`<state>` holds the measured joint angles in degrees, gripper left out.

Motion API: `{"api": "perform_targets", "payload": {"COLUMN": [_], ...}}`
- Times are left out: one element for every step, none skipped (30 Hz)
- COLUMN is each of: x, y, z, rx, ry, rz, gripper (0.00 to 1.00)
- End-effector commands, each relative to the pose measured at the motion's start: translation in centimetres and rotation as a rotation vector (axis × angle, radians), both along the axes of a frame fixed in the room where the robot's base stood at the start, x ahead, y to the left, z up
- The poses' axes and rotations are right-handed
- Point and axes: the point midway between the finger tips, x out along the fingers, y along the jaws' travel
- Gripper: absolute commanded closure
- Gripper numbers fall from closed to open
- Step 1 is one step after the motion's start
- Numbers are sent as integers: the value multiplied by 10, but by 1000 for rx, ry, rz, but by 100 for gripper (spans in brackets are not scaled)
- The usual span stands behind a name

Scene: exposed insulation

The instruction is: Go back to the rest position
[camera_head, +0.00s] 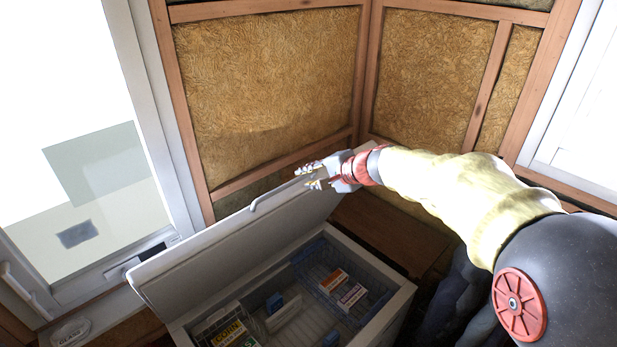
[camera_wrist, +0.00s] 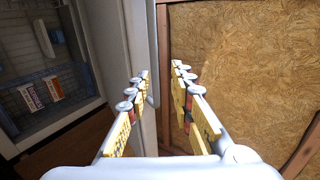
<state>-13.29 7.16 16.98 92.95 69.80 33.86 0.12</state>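My gripper (camera_head: 312,178) is at the upper right edge of the raised lid of a white chest freezer. In the wrist view, my gripper (camera_wrist: 160,80) has its two fingers apart, with the edge of the white lid (camera_wrist: 143,60) showing between them or just beyond. I cannot tell whether a finger touches the lid. The lid (camera_head: 215,243) stands tilted open, leaning back toward the corner. The freezer body (camera_head: 392,318) is open below, and nothing is held in the fingers.
Inside the freezer are several boxes, including an orange and white box (camera_head: 333,281) in a blue wire basket (camera_head: 305,262). Insulated walls (camera_head: 270,85) with wooden studs stand close behind. A window (camera_head: 85,150) is at left, another at right.

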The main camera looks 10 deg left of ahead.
Motion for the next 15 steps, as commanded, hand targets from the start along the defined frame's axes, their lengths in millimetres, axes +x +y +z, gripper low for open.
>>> {"api": "perform_targets", "payload": {"x": [0,-1,-3,-6,-10,-17,-23,-31,-44,-56,-70,-87,-101,-114,-132], "y": [0,1,2,2,1,-1,-2,-4,-8,-12,-17,-26,-34,-42,-55], "z": [0,0,-1,-3,-9,-19,-27,-37,-50,-58,-65,-75,-82,-90,-101], "rx": [0,1,-4,-13,-30,-54,-74,-97,-134,-166,-198,-244,-277,-311,-355], "ry": [0,1,3,4,9,19,29,42,55,64,71,75,77,79,82], "rz": [1,4,15,27,42,63,82,103,134,162,192,229,255,280,312], "gripper": [77,77,77,77,77,77,77,77,77,77,77,77,77,77,77]}}
